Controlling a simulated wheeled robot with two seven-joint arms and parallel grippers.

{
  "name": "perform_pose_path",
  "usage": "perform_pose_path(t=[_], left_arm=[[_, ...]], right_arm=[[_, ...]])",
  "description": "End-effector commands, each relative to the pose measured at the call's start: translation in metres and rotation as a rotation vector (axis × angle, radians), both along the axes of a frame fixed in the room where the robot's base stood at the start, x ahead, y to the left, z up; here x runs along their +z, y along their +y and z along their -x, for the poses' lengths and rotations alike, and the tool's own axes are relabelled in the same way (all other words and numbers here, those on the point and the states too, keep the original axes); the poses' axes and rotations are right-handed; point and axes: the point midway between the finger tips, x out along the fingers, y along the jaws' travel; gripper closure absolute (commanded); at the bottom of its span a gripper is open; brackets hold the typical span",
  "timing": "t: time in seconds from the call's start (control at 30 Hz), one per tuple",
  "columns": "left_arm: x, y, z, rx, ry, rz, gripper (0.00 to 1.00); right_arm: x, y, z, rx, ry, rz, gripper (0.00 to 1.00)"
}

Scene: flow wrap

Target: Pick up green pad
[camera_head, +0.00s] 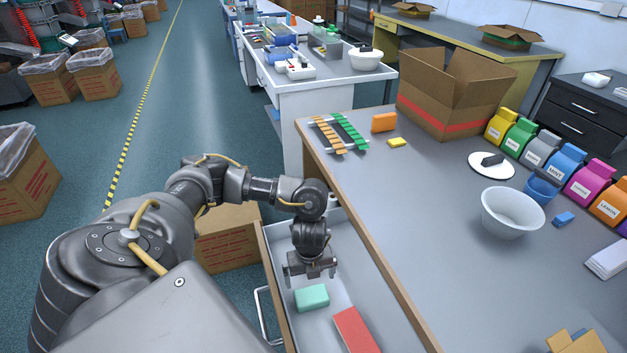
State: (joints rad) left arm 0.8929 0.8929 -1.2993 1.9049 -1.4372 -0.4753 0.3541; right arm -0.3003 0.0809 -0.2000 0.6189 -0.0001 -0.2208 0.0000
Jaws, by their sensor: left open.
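The green pad (312,298) is a small mint-green block lying in the open drawer (292,327) at the front edge of the table. My left gripper (311,274) points down over the drawer, just behind the green pad in the picture. It is open with nothing between its fingers and looks apart from the pad. A red block (355,331) lies in the same drawer, to the right of and nearer than the green pad. My right gripper is out of view.
The grey table (430,230) borders the drawer on the right. It carries a white bowl (512,213), a cardboard box (452,95), an orange block (384,122), a rack of coloured strips (339,133) and several coloured packets. A carton (228,240) stands on the floor left of the drawer.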

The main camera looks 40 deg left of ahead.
Motion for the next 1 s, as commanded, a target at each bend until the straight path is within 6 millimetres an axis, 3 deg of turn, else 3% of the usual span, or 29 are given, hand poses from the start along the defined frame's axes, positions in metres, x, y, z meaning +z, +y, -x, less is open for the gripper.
perform_pose_path(t=[0.3,0.57,1.0], left_arm=[[-0.046,-0.002,0.000,-0.003,0.004,0.000,0.00],[-0.054,-0.001,0.000,-0.002,0.001,-0.001,0.00],[-0.104,-0.004,0.003,0.000,0.001,-0.001,0.00]], right_arm=[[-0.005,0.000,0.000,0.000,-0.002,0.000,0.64],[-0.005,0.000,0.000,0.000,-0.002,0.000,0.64],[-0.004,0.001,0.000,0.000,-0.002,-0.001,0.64]])
